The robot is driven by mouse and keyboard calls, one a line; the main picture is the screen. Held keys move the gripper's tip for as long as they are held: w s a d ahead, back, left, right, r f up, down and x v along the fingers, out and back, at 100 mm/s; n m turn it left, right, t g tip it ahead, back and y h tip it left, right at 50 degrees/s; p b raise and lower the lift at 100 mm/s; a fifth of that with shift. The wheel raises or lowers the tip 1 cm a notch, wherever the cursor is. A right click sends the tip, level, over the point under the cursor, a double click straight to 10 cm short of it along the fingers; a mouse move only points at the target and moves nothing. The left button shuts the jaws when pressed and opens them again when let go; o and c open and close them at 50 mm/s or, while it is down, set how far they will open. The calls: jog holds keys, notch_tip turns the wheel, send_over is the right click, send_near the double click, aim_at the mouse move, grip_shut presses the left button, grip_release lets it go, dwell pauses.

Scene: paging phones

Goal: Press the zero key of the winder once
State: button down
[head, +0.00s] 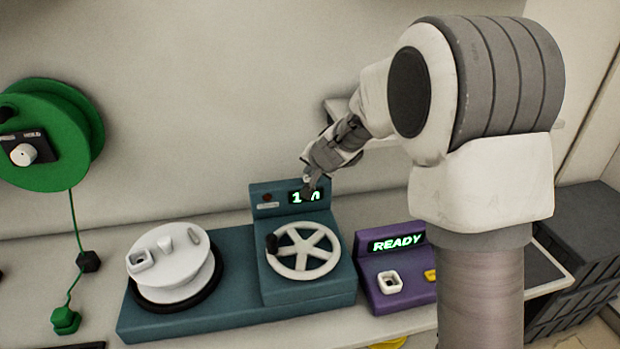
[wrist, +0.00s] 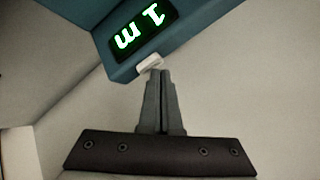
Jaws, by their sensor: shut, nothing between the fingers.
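The winder (head: 240,312) is a teal machine with a white reel, a white spoked handwheel (head: 303,250) and a raised panel at the back. Its lit display (head: 297,197) reads "1 m" and also shows, turned round, in the wrist view (wrist: 141,29). In the wrist view a small white key (wrist: 149,63) sits at the panel's edge beside the display; no marking is readable on it. My gripper (wrist: 158,72) is shut and empty, its fingertips right at this key. I cannot tell whether they touch. In the head view my gripper (head: 309,190) partly covers the display.
A purple device (head: 371,287) showing "READY" stands right of the winder, with a white square key and a yellow one. A green reel (head: 72,130) hangs on the wall at left, its cord dropping to the counter. Dark crates (head: 590,240) stand at right.

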jog(key=shift+f+b, duration=0.3)
jog(key=shift+r, duration=0.1)
dwell(0.4)
jog(key=shift+r+p, duration=0.8)
jog(key=shift+p, duration=0.05)
notch_tip(320, 180, up, 5)
jog(key=p, duration=0.4)
jog(key=shift+p, duration=0.3)
